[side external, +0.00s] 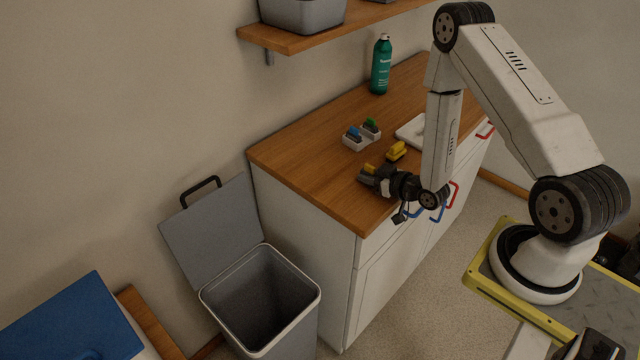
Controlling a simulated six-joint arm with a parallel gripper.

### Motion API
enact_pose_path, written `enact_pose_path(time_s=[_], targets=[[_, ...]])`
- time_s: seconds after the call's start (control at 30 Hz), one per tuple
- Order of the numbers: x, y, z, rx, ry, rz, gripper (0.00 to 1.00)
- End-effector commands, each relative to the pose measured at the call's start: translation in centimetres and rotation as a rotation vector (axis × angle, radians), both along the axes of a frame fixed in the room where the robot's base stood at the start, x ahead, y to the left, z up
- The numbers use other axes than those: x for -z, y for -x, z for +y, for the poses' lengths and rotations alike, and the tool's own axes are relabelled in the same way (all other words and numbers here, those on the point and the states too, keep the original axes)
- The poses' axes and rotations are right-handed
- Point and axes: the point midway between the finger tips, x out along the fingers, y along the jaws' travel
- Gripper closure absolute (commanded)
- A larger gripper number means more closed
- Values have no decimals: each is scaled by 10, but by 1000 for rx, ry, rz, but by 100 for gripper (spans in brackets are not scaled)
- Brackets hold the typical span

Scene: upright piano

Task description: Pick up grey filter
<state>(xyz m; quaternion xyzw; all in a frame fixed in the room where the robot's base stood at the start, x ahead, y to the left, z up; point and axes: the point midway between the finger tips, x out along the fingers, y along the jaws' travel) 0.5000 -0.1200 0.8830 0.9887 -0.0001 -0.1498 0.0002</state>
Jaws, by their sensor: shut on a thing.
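My gripper (374,178) is over the front left part of the wooden counter top, near its front edge. It is shut on a small grey piece (365,179), which I take to be the grey filter. A bit of yellow shows at the fingertips; I cannot tell whether it belongs to the held piece. The dark gripper body hides part of it, and I cannot tell whether it touches the counter.
A yellow piece (397,150) sits just behind my gripper. White holders with a blue item (354,133) and a green item (371,125) stand farther back. A white tray (412,131) and green bottle (381,66) are on the counter. An open grey bin (262,292) stands left.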

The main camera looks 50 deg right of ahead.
Motion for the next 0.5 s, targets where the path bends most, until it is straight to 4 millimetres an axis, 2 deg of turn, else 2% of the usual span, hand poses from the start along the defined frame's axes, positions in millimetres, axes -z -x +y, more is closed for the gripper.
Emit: enact_pose_path(time_s=[0.3,0.5], targets=[[-7,-1,0,0,0,-3,100],[-6,-1,17,-4,-2,0,100]])
